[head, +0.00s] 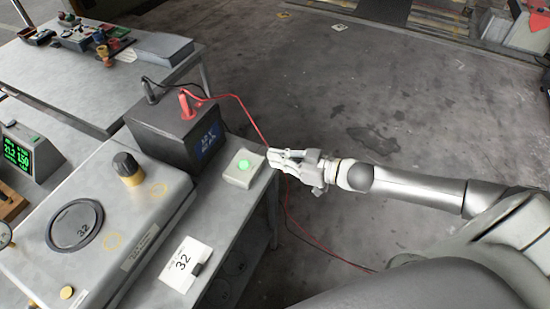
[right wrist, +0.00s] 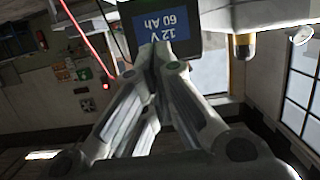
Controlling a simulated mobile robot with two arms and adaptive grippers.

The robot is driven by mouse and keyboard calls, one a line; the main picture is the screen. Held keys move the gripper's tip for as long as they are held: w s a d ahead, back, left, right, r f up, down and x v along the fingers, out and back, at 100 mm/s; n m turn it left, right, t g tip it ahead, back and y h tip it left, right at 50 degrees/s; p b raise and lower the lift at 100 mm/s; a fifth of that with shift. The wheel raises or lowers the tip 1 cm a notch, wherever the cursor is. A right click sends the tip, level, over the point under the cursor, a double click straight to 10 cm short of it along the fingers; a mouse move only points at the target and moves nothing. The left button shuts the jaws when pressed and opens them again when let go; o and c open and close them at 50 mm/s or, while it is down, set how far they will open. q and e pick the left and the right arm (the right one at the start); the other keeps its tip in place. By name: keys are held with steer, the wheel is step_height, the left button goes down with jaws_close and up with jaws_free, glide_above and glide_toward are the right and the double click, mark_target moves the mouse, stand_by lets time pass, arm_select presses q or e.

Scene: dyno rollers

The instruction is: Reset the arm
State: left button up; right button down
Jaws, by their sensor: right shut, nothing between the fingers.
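My right gripper (head: 272,157) reaches in from the right in the head view. Its fingers are closed together with nothing between them, beside the bench's right edge. The fingertips are just right of a pale box with a lit green button (head: 244,164); I cannot tell their exact height over it. The right wrist view shows the closed fingertips (right wrist: 160,52) in front of the battery's blue "12 V 60 Ah" label (right wrist: 160,25). My left gripper is not in view.
A dark battery (head: 175,140) with red and black clamps stands on the bench. A red cable (head: 243,108) runs close to my right fingers. A grey machine (head: 95,225) and a "32" card (head: 183,264) are nearer. The floor (head: 340,90) beyond is open.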

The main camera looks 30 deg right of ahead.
stand_by(0.7)
steer(key=d+f+m+h+b, duration=0.1)
steer(key=d+f+h, duration=0.2)
steer(key=f, duration=0.5)
steer(key=d+f+m+h+b, duration=0.15)
steer(key=d+f, duration=0.25)
steer(key=f, duration=0.5)
steer(key=s+d+f+m+g+h, duration=0.15)
steer(key=s+f, duration=0.25)
steer(key=f, duration=0.4)
steer(key=s+d+f+g+h, duration=0.1)
steer(key=s+f+h, duration=0.1)
steer(key=s+f, duration=0.45)
steer(key=s+a+f+m+g+h+b, duration=0.15)
steer(key=s+f+g, duration=0.25)
steer(key=s+f, duration=0.95)
steer(key=s+a+f+g, duration=0.2)
steer(key=s+a+f, duration=0.2)
steer(key=s, duration=0.5)
steer(key=s+a+f+g+b, duration=0.1)
steer(key=s+a+f, duration=0.3)
steer(key=s, duration=0.5)
steer(key=shift+a+f+g, duration=0.15)
steer(key=shift+a+g, duration=0.1)
steer(key=shift+g, duration=0.6)
steer(key=shift+n, duration=0.25)
